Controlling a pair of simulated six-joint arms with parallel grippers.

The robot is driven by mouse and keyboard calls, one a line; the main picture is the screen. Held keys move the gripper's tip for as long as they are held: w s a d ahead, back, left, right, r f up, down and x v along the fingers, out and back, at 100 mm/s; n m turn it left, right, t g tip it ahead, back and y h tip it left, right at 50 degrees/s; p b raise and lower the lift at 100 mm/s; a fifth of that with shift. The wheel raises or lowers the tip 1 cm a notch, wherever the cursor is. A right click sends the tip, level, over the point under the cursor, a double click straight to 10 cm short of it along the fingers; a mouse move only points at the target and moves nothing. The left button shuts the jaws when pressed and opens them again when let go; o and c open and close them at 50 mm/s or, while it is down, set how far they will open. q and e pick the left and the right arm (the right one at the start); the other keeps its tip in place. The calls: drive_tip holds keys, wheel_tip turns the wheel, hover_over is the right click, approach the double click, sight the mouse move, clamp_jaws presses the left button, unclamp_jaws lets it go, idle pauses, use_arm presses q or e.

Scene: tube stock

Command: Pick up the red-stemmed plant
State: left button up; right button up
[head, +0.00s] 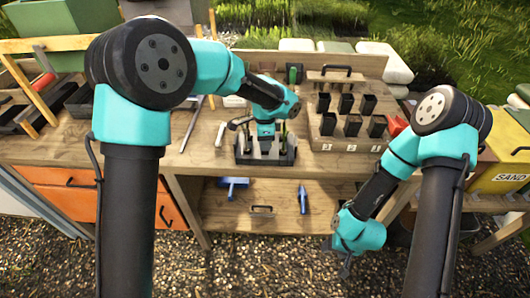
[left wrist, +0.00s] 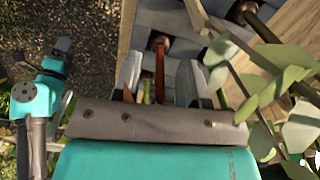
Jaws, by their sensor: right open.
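The red stem (left wrist: 160,66) of a plant rises from a dark cell of the grey tray (head: 264,160). In the left wrist view the stem stands between the two fingers of my left gripper (left wrist: 160,80), with gaps visible beside it. That gripper is open; thin green and orange stems also show low between its fingers. In the head view my left gripper (head: 265,142) is down at the tray, and the red stem cannot be made out there. My right gripper (head: 345,264) is open and empty, low in front of the bench, away from the tray.
Other plants' green leaves (left wrist: 272,90) crowd the right of the left wrist view, beside my gripper. A wooden rack (head: 346,143) with several black pots stands right of the tray. Blue tools (head: 304,198) lie on the lower shelf. The bench left of the tray holds a metal rod (head: 191,125).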

use_arm(q)
drive_tip(key=shift+f, duration=0.5)
clamp_jaws()
